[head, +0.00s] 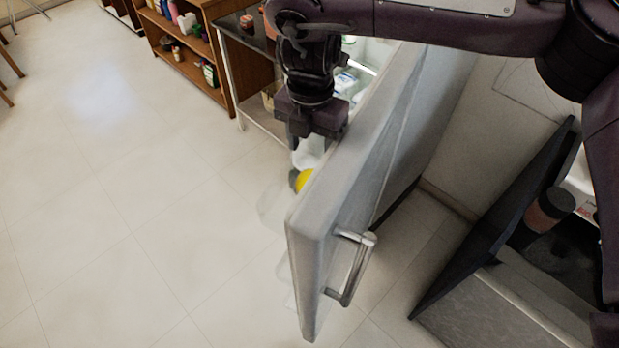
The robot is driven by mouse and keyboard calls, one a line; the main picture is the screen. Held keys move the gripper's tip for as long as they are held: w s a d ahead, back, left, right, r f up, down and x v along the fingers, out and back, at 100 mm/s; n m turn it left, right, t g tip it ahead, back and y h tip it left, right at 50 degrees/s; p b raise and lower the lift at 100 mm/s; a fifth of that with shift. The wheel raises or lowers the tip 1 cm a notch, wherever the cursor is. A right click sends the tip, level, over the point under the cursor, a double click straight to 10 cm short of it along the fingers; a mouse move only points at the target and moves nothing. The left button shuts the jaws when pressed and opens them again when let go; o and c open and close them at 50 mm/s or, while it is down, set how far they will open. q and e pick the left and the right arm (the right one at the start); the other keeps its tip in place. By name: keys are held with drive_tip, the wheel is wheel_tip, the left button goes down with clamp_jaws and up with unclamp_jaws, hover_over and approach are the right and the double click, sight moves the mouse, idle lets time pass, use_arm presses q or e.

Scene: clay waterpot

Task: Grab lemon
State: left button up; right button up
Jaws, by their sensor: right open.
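The yellow lemon (304,180) shows in the head view just past the edge of an open fridge door (345,170), by the door's inner side. The door hides part of it. My right gripper (300,163) points down at the inner side of the door, with its fingers close to the lemon. The gripper is open; whether a finger touches the lemon I cannot tell. The door partly hides the gripper's far side. My left gripper is not in view.
The fridge door has a metal handle (353,268) on its outer face. Wooden shelves (190,65) with several items stand at the back. A dark open panel (495,225) is at the right. The floor (110,200) at the left is clear.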

sight(309, 175)
wheel_tip(309, 175, down, 5)
drive_tip(key=shift+a+f+p, duration=0.1)
drive_tip(key=shift+p, duration=0.4)
drive_tip(key=shift+f, duration=0.2)
drive_tip(key=shift+f+p, duration=0.2)
drive_tip(key=shift+p, duration=0.1)
wheel_tip(309, 175, down, 4)
drive_tip(key=p, duration=0.2)
drive_tip(key=shift+a+f+p, duration=0.1)
drive_tip(key=shift+f+p, duration=0.05)
drive_tip(key=shift+p, duration=0.2)
drive_tip(key=shift+f, duration=0.3)
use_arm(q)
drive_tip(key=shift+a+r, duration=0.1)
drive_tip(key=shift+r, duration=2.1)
use_arm(e)
drive_tip(key=c, duration=0.7)
